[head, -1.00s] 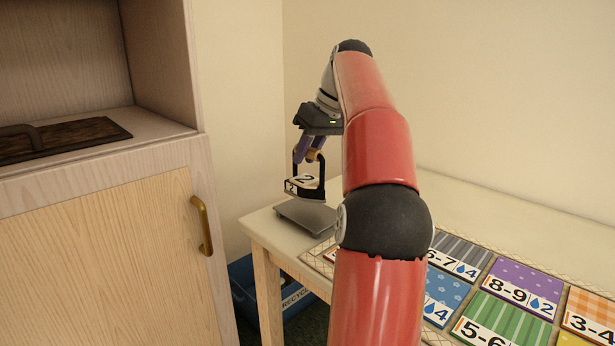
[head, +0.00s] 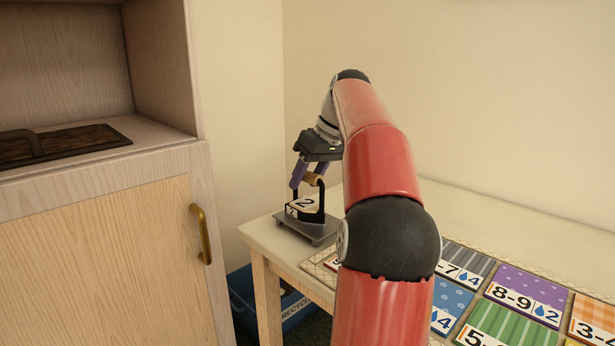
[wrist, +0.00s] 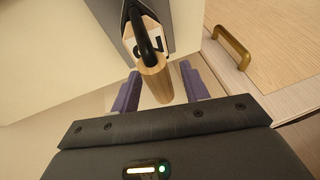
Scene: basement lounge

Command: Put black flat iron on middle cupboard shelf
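The black flat iron (head: 306,207) has a black frame handle, a light wooden grip and a white face marked "2". It is upright on a flat grey plate (head: 308,231) at the near left corner of the table. My gripper (head: 308,175) is above it, pointing down, its purple fingers on either side of the wooden grip. In the wrist view the grip (wrist: 155,85) is between the two spread fingers, with slight gaps showing. The cupboard (head: 100,165) is at left; its open recess shows, but I cannot tell which shelf is the middle one.
A dark brown board (head: 75,140) with a handle lies on the cupboard shelf surface. Below is a closed door with a brass handle (head: 201,234). A blue recycling bin (head: 270,298) is under the table (head: 262,228). Numbered cards (head: 525,290) cover the table's right side.

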